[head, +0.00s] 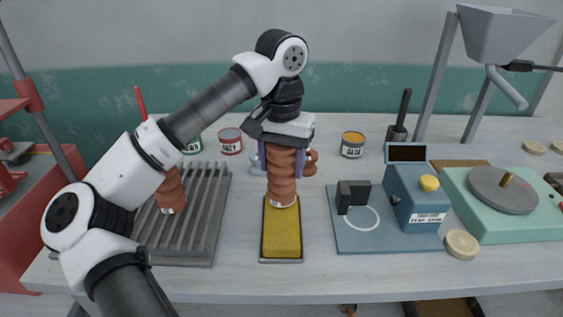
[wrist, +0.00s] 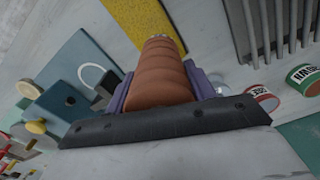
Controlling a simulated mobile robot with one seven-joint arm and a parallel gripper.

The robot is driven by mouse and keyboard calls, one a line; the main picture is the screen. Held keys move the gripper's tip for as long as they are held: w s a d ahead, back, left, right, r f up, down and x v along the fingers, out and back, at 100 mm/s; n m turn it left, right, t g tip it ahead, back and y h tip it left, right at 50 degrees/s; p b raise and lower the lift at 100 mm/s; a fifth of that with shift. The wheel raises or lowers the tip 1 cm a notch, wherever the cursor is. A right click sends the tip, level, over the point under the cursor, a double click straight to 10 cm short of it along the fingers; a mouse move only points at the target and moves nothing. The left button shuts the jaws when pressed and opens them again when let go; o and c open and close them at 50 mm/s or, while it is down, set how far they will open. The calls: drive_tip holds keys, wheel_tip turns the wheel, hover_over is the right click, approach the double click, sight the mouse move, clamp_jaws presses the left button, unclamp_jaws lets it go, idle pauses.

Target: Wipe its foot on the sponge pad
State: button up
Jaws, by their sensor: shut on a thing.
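My gripper (head: 282,158) is shut on a ribbed terracotta clay piece (head: 282,182), held upright with its foot down. In the wrist view, the purple fingers of my gripper (wrist: 158,82) stand on both sides of the clay piece (wrist: 157,70). The yellow sponge pad (head: 281,235) lies in a narrow grey tray in front. The foot, with a pale mark near it, is at the far end of the pad; I cannot tell whether it touches. The pad also shows in the wrist view (wrist: 133,25), beyond the foot.
A slatted grey rack (head: 200,235) at left holds another ribbed clay piece (head: 171,192). A blue device (head: 417,200) on a blue board stands at right, beside a green wheel unit (head: 503,190). Glaze tins (head: 230,141) and mugs (head: 311,163) stand behind.

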wheel_tip(320, 180, up, 6)
drive_tip(key=p, duration=0.4)
idle(0.3)
idle(0.4)
